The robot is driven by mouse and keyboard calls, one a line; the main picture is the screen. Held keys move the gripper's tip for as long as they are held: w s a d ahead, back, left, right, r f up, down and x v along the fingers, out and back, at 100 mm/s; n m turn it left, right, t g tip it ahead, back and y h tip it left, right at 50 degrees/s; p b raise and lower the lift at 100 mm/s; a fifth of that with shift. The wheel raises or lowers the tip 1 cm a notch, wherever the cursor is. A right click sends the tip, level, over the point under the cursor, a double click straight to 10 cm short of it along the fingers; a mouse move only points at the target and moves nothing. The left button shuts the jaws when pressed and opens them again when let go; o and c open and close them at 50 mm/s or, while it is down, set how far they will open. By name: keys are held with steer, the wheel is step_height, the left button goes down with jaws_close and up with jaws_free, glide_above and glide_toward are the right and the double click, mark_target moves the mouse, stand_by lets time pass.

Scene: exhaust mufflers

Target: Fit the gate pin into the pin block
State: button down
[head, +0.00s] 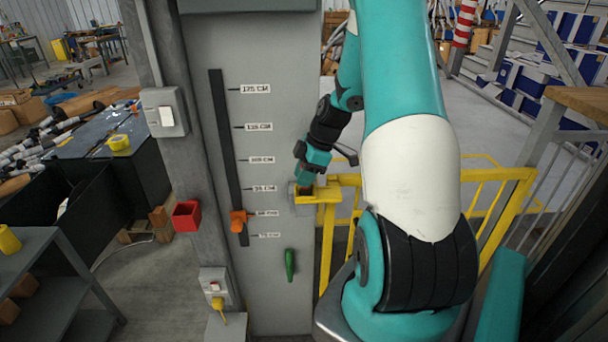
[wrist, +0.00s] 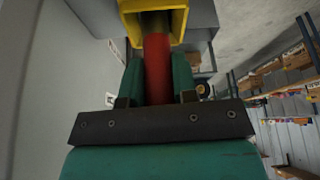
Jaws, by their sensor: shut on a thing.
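My gripper (head: 306,180) is at the yellow end of the gate (head: 330,193) in the head view, pointing down. In the wrist view its two teal fingers (wrist: 158,68) are shut on the red gate pin (wrist: 157,82). The pin's far end reaches into the open yellow channel (wrist: 128,26) of the gate end; how deep it goes is hidden. A grey block (head: 303,209), which looks like the pin block, sits on the panel's right edge beneath my gripper. Its grey side also shows behind the channel in the wrist view (wrist: 204,14).
A grey panel (head: 215,140) with a height scale and an orange slider (head: 238,221) stands left of my gripper. A green handle (head: 289,264) hangs below. Yellow railing (head: 500,180) runs to the right behind my arm.

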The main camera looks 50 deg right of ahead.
steer(key=c, duration=0.8)
jaws_free()
steer(key=b+v, duration=0.2)
steer(key=v, duration=1.5)
steer(key=shift+s+d+r, duration=0.1)
steer(key=shift+r, duration=0.1)
steer(key=w+a+r+m+g, duration=0.1)
steer(key=w+a, duration=0.1)
steer(key=a, duration=1.1)
steer(key=w+a+r, duration=0.1)
steer(key=w+a, duration=0.1)
steer(key=a, duration=1.2)
steer(key=s+a, duration=0.5)
steer(key=s+a+f+m+g, duration=0.1)
steer(key=s+a, duration=0.4)
steer(key=s+a+f+g, duration=0.1)
steer(key=s+a, duration=0.4)
steer(key=a, duration=0.1)
steer(key=shift+f+m+y, duration=0.25)
steer(key=shift+m+y, duration=0.05)
steer(key=shift+y, duration=0.1)
